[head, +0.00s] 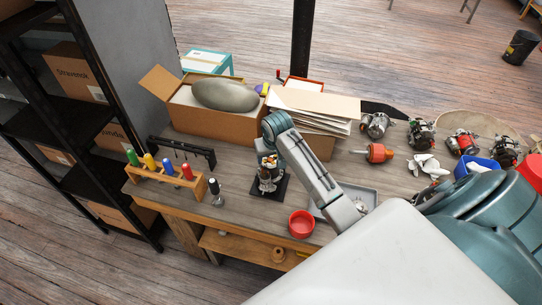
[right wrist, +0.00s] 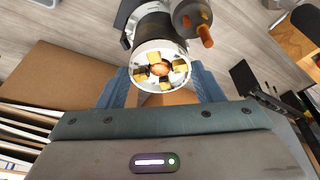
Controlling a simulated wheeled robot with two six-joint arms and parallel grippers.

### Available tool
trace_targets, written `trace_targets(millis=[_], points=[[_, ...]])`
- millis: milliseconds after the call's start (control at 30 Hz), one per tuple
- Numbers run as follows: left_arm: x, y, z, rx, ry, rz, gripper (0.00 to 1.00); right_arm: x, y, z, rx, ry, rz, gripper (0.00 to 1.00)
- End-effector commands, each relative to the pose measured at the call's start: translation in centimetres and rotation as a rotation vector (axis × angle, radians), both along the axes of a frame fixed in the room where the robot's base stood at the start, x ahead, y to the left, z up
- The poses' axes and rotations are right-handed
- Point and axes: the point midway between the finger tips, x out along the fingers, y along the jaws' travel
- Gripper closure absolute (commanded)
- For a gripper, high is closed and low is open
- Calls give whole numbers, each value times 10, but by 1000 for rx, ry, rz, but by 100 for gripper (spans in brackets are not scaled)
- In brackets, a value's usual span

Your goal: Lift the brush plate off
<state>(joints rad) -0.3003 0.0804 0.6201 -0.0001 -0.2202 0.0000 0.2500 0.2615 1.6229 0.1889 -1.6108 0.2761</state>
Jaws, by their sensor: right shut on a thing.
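The alternator (head: 268,178) stands on a dark base plate on the workbench, partly hidden by my right gripper (head: 267,158). In the right wrist view the brush plate (right wrist: 146,53) is a pale round ring with several brass blocks around a copper-coloured centre. The dark alternator body shows behind it. My right gripper (right wrist: 162,88) has its blue-grey fingers on either side of the ring's near edge and is shut on the brush plate. I cannot tell whether the plate is apart from the body. My left gripper is not in view.
A red bowl (head: 302,224) and a grey tray (head: 367,193) are near the bench front. A tool rack (head: 165,185) with coloured handles stands left. An open cardboard box (head: 205,121) is behind. Several alternators and a blue bin (head: 477,166) are at the right.

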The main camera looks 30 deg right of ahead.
Motion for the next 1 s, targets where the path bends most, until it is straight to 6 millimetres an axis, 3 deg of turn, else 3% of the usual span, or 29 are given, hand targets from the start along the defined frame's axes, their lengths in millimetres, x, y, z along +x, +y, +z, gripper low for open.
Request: trace_targets(millis=[1000], points=[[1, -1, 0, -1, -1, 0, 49, 0, 0, 13, 0, 0, 0, 64]])
